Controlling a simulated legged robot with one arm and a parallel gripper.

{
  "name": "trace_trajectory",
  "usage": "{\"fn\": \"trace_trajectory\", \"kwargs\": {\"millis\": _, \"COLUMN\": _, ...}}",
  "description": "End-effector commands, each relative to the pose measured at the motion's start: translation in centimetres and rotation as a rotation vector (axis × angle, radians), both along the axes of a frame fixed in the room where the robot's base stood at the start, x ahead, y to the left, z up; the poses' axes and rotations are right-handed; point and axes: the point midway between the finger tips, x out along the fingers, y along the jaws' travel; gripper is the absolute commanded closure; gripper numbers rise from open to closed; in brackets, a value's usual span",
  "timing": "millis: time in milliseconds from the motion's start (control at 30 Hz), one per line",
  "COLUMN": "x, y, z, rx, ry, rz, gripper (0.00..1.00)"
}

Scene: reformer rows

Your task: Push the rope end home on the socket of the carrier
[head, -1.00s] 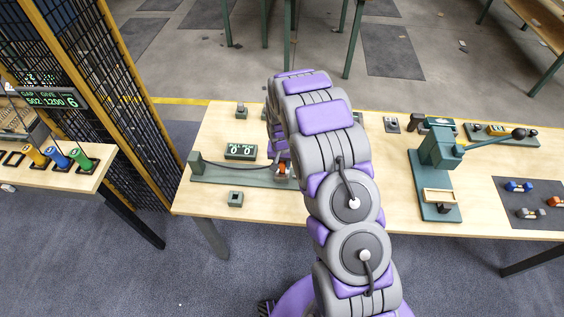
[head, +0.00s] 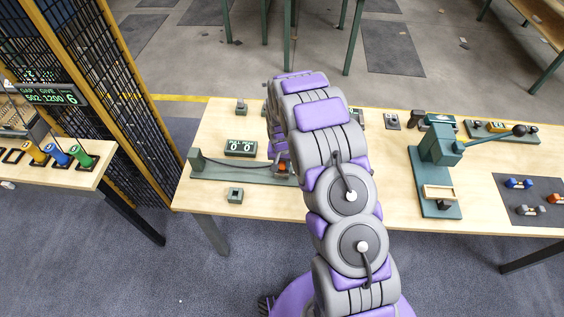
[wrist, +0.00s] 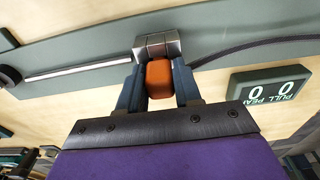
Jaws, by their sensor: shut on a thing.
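My gripper (wrist: 158,88) is shut on an orange block (wrist: 159,78), with one dark finger on each side of it. The block also shows beside my arm in the head view (head: 284,168). A grey metal piece (wrist: 157,46), apparently the carrier with its socket, sits just beyond the block on a green rail (wrist: 90,52). The black rope (wrist: 250,44) comes in from the right in the wrist view and passes behind a finger. Its end is hidden, so I cannot tell how it meets the socket. In the head view, the rope (head: 235,164) runs to a green post (head: 197,159).
A "PULL PEAK" display (head: 241,147) reading 0 0 stands behind the rail. A small green block (head: 235,195) lies in front. A green lever press (head: 438,165) stands to the right. Bare table (head: 390,210) lies between my arm and the press.

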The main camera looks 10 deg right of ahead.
Motion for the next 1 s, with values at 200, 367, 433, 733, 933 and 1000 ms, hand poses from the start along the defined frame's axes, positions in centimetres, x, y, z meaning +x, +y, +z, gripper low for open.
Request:
{"fn": "trace_trajectory", "kwargs": {"millis": 200, "x": 0.0, "y": 0.0, "z": -0.5, "rx": 0.0, "ry": 0.0, "rz": 0.0, "gripper": 0.96}}
{"fn": "trace_trajectory", "kwargs": {"millis": 367, "x": 0.0, "y": 0.0, "z": -0.5, "rx": 0.0, "ry": -0.001, "rz": 0.0, "gripper": 0.52}}
{"fn": "trace_trajectory", "kwargs": {"millis": 433, "x": 0.0, "y": 0.0, "z": -0.5, "rx": 0.0, "ry": -0.001, "rz": 0.0, "gripper": 0.45}}
{"fn": "trace_trajectory", "kwargs": {"millis": 733, "x": 0.0, "y": 0.0, "z": -0.4, "rx": 0.0, "ry": -0.001, "rz": 0.0, "gripper": 0.37}}
{"fn": "trace_trajectory", "kwargs": {"millis": 933, "x": 0.0, "y": 0.0, "z": 0.9, "rx": 0.0, "ry": -0.003, "rz": 0.0, "gripper": 0.37}}
{"fn": "trace_trajectory", "kwargs": {"millis": 1000, "x": 0.0, "y": 0.1, "z": 2.0, "rx": -0.001, "ry": -0.005, "rz": 0.0, "gripper": 0.37}}
